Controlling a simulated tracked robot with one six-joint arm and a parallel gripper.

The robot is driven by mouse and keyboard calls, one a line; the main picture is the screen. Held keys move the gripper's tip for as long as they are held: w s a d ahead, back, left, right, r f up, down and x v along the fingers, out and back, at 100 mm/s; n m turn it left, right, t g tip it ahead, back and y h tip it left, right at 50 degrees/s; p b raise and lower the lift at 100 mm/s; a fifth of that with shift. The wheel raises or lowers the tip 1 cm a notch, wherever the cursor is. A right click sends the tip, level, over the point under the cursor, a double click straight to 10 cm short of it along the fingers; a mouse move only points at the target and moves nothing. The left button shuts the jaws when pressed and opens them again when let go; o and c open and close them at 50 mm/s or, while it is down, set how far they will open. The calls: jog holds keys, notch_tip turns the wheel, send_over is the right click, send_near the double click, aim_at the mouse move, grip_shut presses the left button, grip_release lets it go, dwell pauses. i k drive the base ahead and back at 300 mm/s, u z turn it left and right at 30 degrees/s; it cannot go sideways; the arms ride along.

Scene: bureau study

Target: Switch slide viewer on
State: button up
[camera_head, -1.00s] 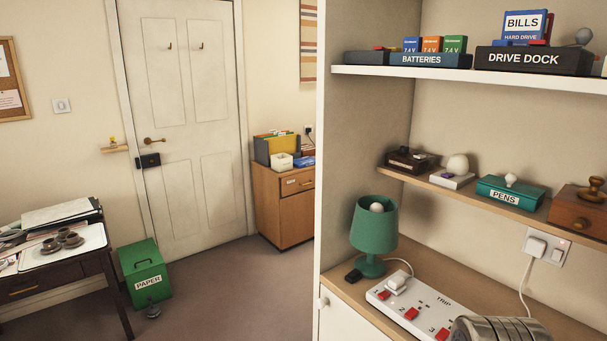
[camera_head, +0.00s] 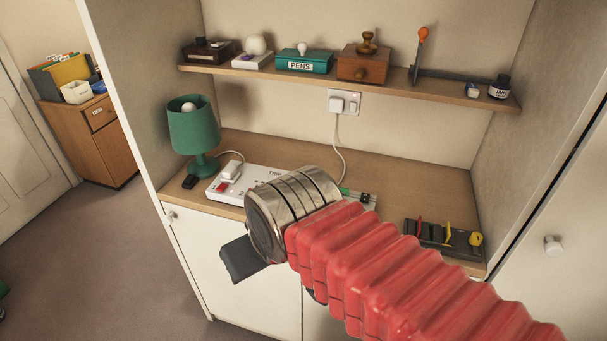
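I cannot tell for sure which object is the slide viewer. A pale device with a green part and a dark piece on top (camera_head: 364,198) lies on the desk, partly hidden behind my arm. A dark brown box (camera_head: 208,52) stands at the left end of the shelf, beside a white block with a pale dome (camera_head: 255,50). My gripper (camera_head: 245,262) hangs in front of the desk, at the end of my red-sleeved arm with its metal wrist. One dark finger part shows below the wrist; the rest is hidden, so its opening is unclear. It appears apart from all objects.
A white power strip (camera_head: 229,190) and green lamp (camera_head: 193,128) stand at the desk's left. A dark tray with coloured levers (camera_head: 410,232) is at the right. The shelf (camera_head: 225,74) also holds a teal PENS box (camera_head: 305,66) and a wooden stamp box (camera_head: 364,66).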

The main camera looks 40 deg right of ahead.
aim_at(365, 199)
jog(key=z, duration=1.55)
jog(key=i, duration=0.1)
jog(key=u, duration=0.3)
